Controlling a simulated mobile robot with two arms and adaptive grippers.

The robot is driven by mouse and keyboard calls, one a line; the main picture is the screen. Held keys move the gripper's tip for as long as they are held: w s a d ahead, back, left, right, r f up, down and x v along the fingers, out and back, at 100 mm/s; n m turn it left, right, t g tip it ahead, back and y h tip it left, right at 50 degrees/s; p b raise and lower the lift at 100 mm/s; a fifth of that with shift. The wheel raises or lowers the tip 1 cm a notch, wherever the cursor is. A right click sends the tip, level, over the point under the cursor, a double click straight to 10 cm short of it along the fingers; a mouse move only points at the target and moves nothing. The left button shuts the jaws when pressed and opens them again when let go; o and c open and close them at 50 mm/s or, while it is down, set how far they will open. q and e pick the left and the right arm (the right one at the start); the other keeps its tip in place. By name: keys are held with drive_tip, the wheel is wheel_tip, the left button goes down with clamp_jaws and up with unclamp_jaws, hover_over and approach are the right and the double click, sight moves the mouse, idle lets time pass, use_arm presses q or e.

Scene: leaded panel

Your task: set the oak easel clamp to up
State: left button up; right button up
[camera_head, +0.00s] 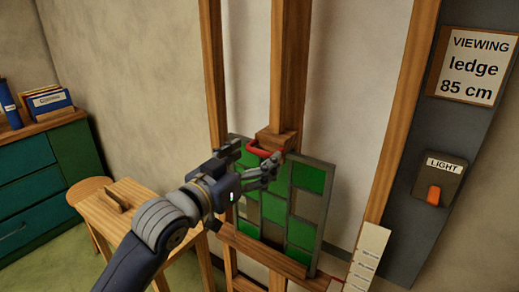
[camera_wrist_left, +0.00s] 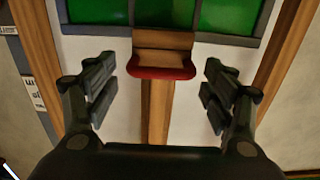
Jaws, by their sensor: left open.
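The oak easel clamp (camera_head: 278,139) is a wooden block on the easel's central post, at the top edge of the leaded panel (camera_head: 309,178). A red bar handle (camera_head: 258,149) sticks out from its front. My left gripper (camera_head: 251,161) is open and in front of the clamp. In the left wrist view, the red handle (camera_wrist_left: 160,73) and the clamp block (camera_wrist_left: 165,40) show between the two spread fingers, with gaps on both sides. The fingers and arm hide part of the panel in the head view. My right gripper is not in view.
The panel stands on the easel's lower ledge (camera_head: 262,252). A wooden stool-like table (camera_head: 150,209) and green cabinet (camera_head: 40,165) are at the left. A grey board at the right carries a "ledge 85 cm" sign (camera_head: 472,66) and an orange light switch (camera_head: 434,194).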

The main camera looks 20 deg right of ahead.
use_arm(q)
drive_tip(key=x, duration=0.2)
drive_tip(key=shift+w+d, duration=0.3)
drive_tip(key=shift+d, duration=0.05)
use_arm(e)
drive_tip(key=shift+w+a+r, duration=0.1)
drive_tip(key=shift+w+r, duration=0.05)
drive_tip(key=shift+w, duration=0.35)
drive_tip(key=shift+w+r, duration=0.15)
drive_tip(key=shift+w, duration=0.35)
